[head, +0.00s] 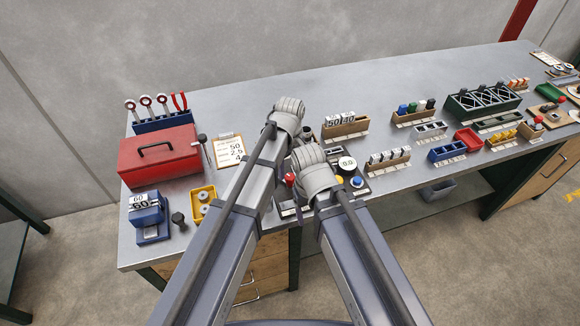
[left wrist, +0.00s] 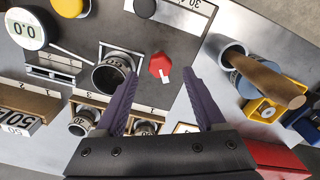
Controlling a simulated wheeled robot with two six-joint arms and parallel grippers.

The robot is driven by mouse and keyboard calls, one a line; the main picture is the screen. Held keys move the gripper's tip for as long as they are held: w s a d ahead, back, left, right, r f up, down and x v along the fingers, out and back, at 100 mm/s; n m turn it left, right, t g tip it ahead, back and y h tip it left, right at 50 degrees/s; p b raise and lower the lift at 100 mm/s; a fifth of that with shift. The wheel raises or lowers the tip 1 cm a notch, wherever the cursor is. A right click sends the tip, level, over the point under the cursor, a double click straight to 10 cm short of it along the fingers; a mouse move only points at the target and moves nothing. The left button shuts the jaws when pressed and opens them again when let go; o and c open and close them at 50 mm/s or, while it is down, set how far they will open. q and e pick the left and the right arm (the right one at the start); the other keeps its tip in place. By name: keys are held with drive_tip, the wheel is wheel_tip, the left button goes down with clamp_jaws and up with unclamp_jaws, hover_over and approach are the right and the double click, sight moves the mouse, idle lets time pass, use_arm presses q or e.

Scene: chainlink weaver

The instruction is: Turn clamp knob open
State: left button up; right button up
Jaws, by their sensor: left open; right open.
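The clamp knob, a red faceted knob with a white mark (left wrist: 160,67), shows in the left wrist view on the grey bench fixture. A red knob (head: 290,179) in the head view looks like the same one. My left gripper (left wrist: 161,79) is open, its dark purple fingers apart with the knob between and just beyond their tips; contact is not visible. In the head view my left gripper (head: 288,110) hides its own fingers. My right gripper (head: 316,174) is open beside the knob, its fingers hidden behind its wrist.
A grey hollow cylinder (left wrist: 113,72) stands close left of the knob in the left wrist view. A round 0.0 display (head: 347,163) sits right of my right gripper. A red toolbox (head: 160,155) and yellow holder (head: 203,200) stand left. The bench's back strip is clear.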

sight(290, 177)
use_arm(q)
wheel_tip(290, 177, up, 4)
drive_tip(key=p, duration=0.3)
use_arm(e)
wheel_tip(290, 177, up, 4)
